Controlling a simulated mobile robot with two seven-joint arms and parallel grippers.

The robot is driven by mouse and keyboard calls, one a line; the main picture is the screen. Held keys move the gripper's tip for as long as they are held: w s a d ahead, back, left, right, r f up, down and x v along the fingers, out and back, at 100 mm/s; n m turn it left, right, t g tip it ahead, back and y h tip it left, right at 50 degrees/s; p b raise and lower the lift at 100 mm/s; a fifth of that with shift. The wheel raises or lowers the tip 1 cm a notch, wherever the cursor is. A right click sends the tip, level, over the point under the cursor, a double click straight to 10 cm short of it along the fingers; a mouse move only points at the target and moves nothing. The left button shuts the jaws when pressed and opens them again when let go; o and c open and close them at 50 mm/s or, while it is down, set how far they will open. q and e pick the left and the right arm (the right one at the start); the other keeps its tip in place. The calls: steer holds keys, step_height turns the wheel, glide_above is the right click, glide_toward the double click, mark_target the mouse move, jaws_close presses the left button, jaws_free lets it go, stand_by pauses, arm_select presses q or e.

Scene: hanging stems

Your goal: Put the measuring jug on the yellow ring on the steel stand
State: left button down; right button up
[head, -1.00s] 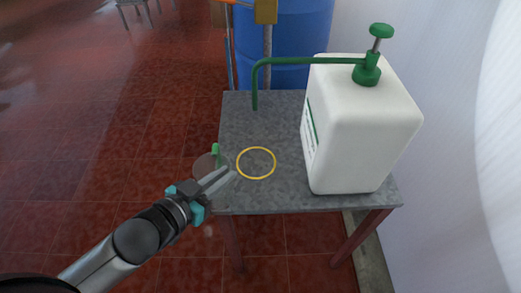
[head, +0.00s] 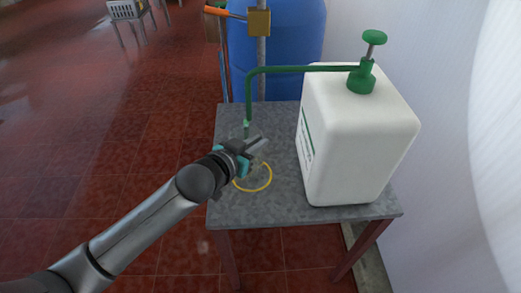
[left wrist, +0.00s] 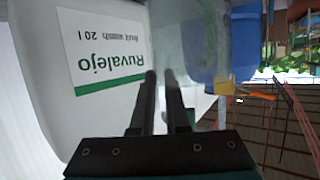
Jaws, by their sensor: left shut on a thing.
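The measuring jug is clear and hard to make out. It fills the upper middle of the left wrist view (left wrist: 190,40), in front of the fingers. My left gripper (head: 262,145) is shut on the jug and holds it over the steel stand (head: 227,205). In the head view the gripper hides most of the jug; a light green bit of it (head: 246,130) shows just below the pump spout. The yellow ring (head: 270,181) lies on the stand top, below the gripper and partly hidden by it. I cannot tell the jug's height above it.
A white canister (head: 350,145) with a green pump (head: 361,75) stands on the right of the stand. Its long spout (head: 300,69) reaches left and bends down close to the gripper. A blue barrel (head: 290,45) stands behind. The wall is at right.

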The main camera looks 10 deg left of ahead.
arm_select(q)
steer(key=f, duration=0.1)
steer(key=w+f+b, duration=0.1)
steer(key=f, duration=0.1)
steer(key=shift+w+d+f+b, duration=0.2)
steer(key=shift+d+f+b, duration=0.05)
steer(key=shift+d+b, duration=0.1)
arm_select(e)
steer(key=shift+w+f, duration=0.2)
steer(key=shift+f, duration=0.7)
steer(key=shift+w+d, duration=0.1)
steer(key=shift+d, duration=0.05)
arm_select(q)
steer(key=shift+f, duration=0.1)
steer(key=c, duration=0.9)
jaws_free()
arm_select(e)
steer(key=shift+w+d, duration=0.2)
steer(key=shift+d, duration=0.15)
